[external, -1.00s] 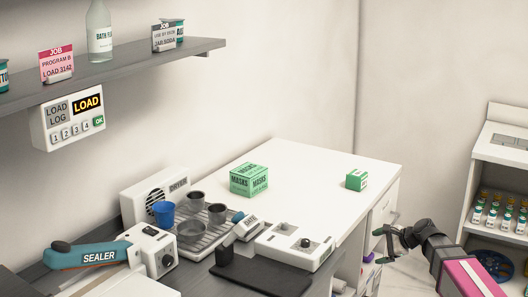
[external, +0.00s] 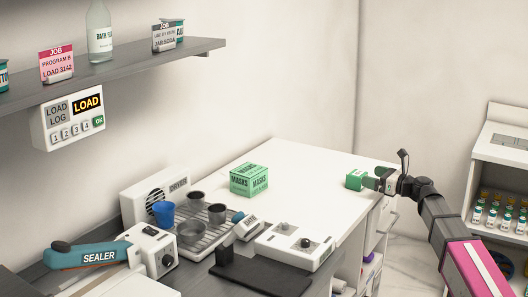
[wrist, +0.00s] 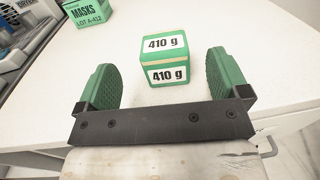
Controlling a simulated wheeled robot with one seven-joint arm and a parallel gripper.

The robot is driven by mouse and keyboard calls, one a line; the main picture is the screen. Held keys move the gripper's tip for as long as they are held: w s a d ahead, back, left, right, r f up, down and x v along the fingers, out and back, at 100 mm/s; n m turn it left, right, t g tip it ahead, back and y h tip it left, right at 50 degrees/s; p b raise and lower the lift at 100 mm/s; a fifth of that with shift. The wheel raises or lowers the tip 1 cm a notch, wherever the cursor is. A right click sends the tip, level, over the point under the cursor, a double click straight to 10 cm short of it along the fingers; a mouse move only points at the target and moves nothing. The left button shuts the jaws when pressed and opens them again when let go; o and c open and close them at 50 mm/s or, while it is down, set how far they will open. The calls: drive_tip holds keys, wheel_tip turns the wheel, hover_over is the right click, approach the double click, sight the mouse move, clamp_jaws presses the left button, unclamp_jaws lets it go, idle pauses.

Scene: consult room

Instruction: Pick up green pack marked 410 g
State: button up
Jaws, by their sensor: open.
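The green pack marked 410 g (external: 356,180) is a small green box with white label faces, standing on the white counter near its right edge. In the wrist view the pack (wrist: 165,60) shows "410 g" on its top and near side. My gripper (wrist: 161,82) is open, with green padded fingers on the left and right. The pack lies ahead of and between the fingers, close to the tips, with a gap on both sides. In the external view my gripper (external: 376,181) is right beside the pack at the counter edge, and its fingers partly overlap the pack there.
A larger green masks box (external: 249,180) stands further left on the white counter (external: 310,185); it also shows in the wrist view (wrist: 88,12). A drying rack with cups (external: 190,235) and a white device (external: 293,247) stand nearer. The counter around the pack is clear.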

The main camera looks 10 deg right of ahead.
sight(357, 172)
drive_tip(key=x, duration=0.6)
drive_tip(key=shift+w+f, duration=0.35)
drive_tip(key=shift+w, duration=0.05)
drive_tip(key=shift+a, duration=0.1)
drive_tip(key=c, duration=1.3)
